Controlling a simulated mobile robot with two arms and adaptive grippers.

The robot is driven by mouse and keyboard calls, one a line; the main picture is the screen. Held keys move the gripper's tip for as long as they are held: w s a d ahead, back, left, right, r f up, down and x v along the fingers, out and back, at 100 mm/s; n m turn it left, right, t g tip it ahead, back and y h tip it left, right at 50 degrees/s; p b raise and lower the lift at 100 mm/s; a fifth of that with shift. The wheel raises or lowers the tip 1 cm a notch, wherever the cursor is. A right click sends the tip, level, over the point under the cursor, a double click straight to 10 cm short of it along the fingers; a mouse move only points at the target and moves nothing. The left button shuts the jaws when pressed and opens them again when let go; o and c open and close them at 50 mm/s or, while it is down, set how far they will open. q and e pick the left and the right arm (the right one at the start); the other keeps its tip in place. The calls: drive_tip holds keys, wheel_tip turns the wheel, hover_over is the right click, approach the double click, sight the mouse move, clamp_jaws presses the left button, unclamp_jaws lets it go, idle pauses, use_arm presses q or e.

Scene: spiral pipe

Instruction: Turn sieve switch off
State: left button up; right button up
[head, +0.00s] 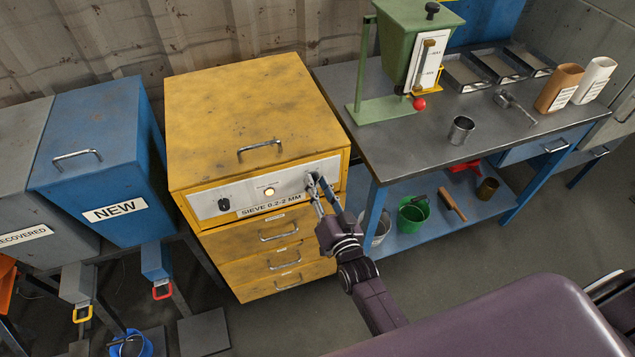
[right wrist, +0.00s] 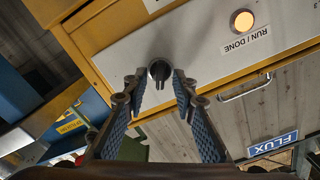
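The sieve (head: 258,110) is a yellow cabinet with a white front panel labelled "SIEVE 0.2-2 MM". The panel has a dark knob (head: 223,204) at the left and a glowing round lamp (head: 269,191) in the middle. My right gripper (head: 318,183) is at the panel's right end. In the right wrist view a dark rotary switch (right wrist: 160,70) sits just beyond and between my spread fingertips (right wrist: 158,84); I cannot tell whether they touch it. The lamp (right wrist: 243,20), labelled "RUN / DONE", glows there too. My left gripper is out of view.
A blue "NEW" bin (head: 95,165) stands left of the sieve. A grey bench (head: 400,155) on the right holds a green hopper (head: 412,45), a metal cup (head: 461,130) and trays. Drawers with handles (head: 279,232) are below the panel.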

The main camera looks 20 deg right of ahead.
drive_tip(key=shift+w, duration=0.15)
clamp_jaws()
idle(0.4)
drive_tip(key=n, duration=1.2)
drive_tip(key=shift+a, duration=0.25)
drive_tip(key=shift+f, duration=0.1)
idle(0.3)
unclamp_jaws()
